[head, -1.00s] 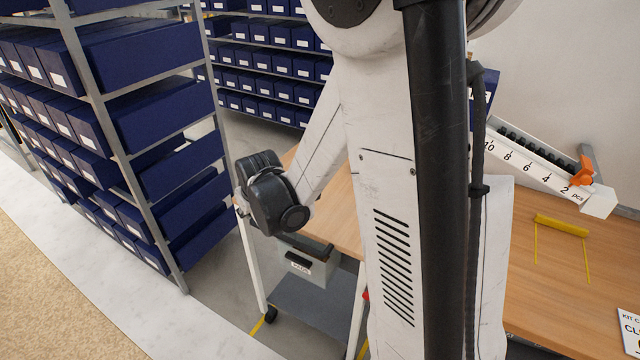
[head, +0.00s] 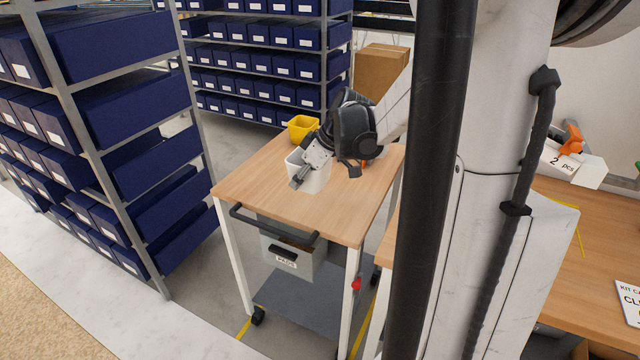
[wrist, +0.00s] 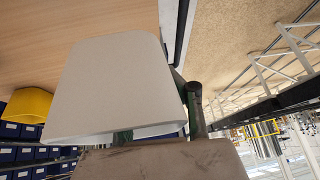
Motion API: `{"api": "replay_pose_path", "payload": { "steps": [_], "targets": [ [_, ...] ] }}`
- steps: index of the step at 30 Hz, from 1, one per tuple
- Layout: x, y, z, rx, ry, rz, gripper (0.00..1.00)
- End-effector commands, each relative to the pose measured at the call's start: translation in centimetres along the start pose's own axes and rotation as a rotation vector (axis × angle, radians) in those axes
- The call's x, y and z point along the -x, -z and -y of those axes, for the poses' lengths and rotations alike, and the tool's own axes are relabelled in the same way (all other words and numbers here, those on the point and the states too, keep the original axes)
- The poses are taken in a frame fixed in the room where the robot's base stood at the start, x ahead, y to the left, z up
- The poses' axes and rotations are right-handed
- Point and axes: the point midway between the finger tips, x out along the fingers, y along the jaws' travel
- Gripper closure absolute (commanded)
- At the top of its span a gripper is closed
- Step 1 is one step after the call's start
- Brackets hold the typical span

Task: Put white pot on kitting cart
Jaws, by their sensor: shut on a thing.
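The white pot (head: 317,182) is over the wooden top of the kitting cart (head: 262,190), near the middle of its left half. My gripper (head: 300,177) is shut on the pot's rim from above. In the wrist view the white pot (wrist: 110,85) fills the left half, with fingers of my gripper (wrist: 160,125) at its rim. The cart top (wrist: 50,38) shows beyond the pot. I cannot tell whether the pot's base touches the wood. My wrist hides part of the cart top behind the pot.
A yellow pot (head: 302,127) stands at the cart's far left edge; an orange thing (head: 367,162) is partly hidden behind my wrist. Blue-bin shelves (head: 150,130) stand left. The front of the cart top is clear.

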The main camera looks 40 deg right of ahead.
Motion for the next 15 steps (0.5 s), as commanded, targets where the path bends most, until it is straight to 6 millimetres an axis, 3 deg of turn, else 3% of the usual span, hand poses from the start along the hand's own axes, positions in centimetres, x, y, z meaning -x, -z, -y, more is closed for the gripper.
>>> {"api": "replay_pose_path", "payload": {
  "steps": [9, 15],
  "targets": [
    [-1.9, -3.1, -6.0, -0.003, -0.002, 0.0, 1.0],
    [-2.8, -4.5, -8.8, -0.002, -0.003, 0.0, 1.0]
  ]
}}
